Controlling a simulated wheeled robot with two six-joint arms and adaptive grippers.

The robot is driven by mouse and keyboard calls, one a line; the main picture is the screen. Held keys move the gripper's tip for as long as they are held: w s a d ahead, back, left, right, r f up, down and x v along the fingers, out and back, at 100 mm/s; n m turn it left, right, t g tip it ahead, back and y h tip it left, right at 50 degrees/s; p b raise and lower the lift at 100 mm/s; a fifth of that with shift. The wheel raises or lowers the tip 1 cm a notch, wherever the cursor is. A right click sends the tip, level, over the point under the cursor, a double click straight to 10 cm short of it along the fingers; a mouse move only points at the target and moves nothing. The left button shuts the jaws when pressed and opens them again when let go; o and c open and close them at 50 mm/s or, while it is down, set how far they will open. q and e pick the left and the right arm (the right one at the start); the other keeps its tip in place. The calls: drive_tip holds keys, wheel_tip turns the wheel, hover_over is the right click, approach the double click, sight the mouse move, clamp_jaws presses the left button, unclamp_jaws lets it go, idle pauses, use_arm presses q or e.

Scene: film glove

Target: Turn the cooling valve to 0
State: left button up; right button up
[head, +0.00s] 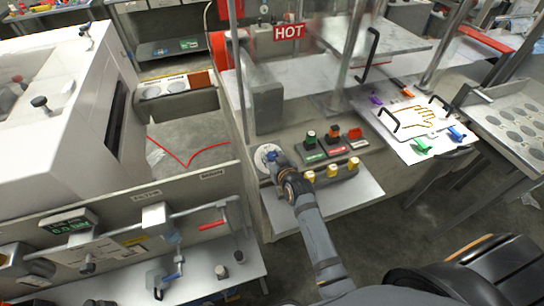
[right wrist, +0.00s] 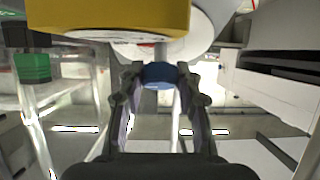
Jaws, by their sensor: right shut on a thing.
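The cooling valve appears as a blue knob (head: 271,155) on a round white dial (head: 262,152) on the front of the grey machine. In the right wrist view the blue knob (right wrist: 158,73) sits between the fingertips, with the white dial (right wrist: 200,30) behind it. My right gripper (head: 274,162) reaches up from below and is shut on the knob; it also shows in the right wrist view (right wrist: 159,82). The gripper hides part of the dial, and its marks are too small to read. My left gripper is not in view.
Yellow knobs (head: 332,170) stand close to the right of the gripper, and one yellow part (right wrist: 110,15) looms near it in the wrist view. A red HOT sign (head: 289,32) hangs behind.

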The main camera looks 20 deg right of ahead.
drive_tip(key=shift+d+n+y, duration=0.1)
drive_tip(key=shift+n+y, duration=0.5)
drive_tip(key=shift+n, duration=0.5)
drive_tip(key=shift+f+n+g+y+b, duration=0.2)
drive_tip(key=shift+n+g+y+b, duration=0.1)
drive_tip(key=shift+n+y+b, duration=0.55)
drive_tip(key=n+g+y+b, duration=0.1)
drive_tip(key=n+b, duration=0.1)
drive_tip(key=n, duration=0.1)
drive_tip(key=n+g+y+b, duration=0.1)
drive_tip(key=n+b, duration=0.1)
drive_tip(key=b, duration=0.1)
drive_tip(key=n+g+y+b, duration=0.1)
drive_tip(key=n+b, duration=0.1)
drive_tip(key=n, duration=0.1)
drive_tip(key=shift+w+n+g+y, duration=0.1)
drive_tip(key=shift+n+g+y, duration=0.15)
drive_tip(key=shift+n+g, duration=0.1)
drive_tip(key=n+g+b, duration=0.2)
drive_tip(key=n, duration=0.1)
drive_tip(key=shift+r+n+y+b, duration=0.1)
drive_tip(key=shift+n+y+b, duration=0.2)
drive_tip(key=shift+b, duration=0.1)
drive_tip(key=shift+r+n+g+b, duration=0.1)
drive_tip(key=shift+n+g+b, duration=0.4)
drive_tip(key=shift+n+g, duration=0.85)
drive_tip(key=shift+n, duration=0.45)
drive_tip(key=o, duration=1.2)
drive_tip(key=shift+c, duration=0.2)
